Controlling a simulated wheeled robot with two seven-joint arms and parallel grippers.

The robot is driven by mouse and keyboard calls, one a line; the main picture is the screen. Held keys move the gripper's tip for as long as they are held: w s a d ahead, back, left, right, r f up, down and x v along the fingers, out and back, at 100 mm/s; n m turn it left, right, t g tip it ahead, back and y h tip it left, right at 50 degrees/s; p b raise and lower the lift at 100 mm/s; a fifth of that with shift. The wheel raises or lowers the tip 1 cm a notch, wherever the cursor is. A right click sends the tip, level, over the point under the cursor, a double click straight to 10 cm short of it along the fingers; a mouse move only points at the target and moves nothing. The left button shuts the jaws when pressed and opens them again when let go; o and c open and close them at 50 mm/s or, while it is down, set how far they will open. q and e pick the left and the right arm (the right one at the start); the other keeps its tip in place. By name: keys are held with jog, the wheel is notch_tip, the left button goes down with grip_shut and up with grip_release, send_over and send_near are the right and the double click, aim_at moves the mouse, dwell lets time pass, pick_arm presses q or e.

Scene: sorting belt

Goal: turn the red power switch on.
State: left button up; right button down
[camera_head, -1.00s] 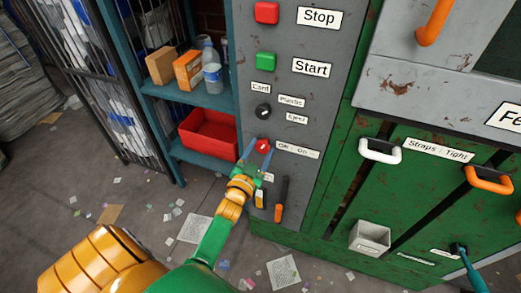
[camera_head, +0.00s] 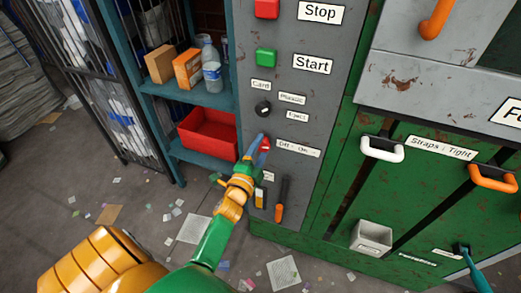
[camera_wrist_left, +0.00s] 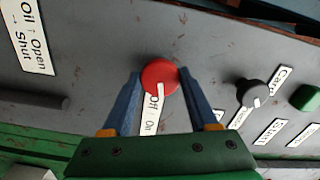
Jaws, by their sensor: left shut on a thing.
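The red power switch (camera_head: 265,144) is a round knob on the grey control panel, beside a white Off/On label (camera_head: 298,149). In the left wrist view the red knob (camera_wrist_left: 160,76) sits between the two blue fingers of my left gripper (camera_wrist_left: 160,85). I cannot tell from the mark whether the switch is on or off. My right gripper is not in view.
Above are a black dial (camera_head: 263,109), a green Start button (camera_head: 266,57) and a red Stop button (camera_head: 267,8). An orange-handled lever (camera_head: 281,200) is just below. A shelf with a red bin (camera_head: 208,135) stands left. The green machine (camera_head: 345,200) is right.

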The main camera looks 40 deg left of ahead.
pick_arm(q)
jog(key=shift+f+m+b, duration=0.15)
jog(key=shift+m+b, duration=0.15)
jog(key=shift+m, duration=1.2)
jog(key=o, duration=1.4)
jog(key=shift+c, duration=0.2)
jog(key=v, duration=0.7)
jog(key=shift+s, duration=0.1)
